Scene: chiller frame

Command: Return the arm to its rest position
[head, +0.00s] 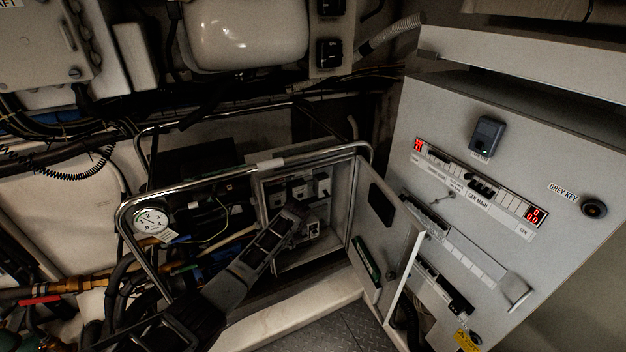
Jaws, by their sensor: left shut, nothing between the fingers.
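My left gripper (292,212) reaches in from the lower left, dark grey and long. Its fingers are shut with nothing between them. The tips are in front of the open switch box (262,203), whose inside shows several small switches or breakers. I cannot tell whether the tips touch anything there. My left arm's dark wrist fills the lower left of the picture. My right gripper is not in view.
The box's grey door (376,222) stands open to the right of the gripper. A bent metal rail (245,166) runs around the box. A grey control panel (440,115) with red displays is at right. A round gauge (150,220) and pipes are at left. Dark floor plate (335,333) lies below.

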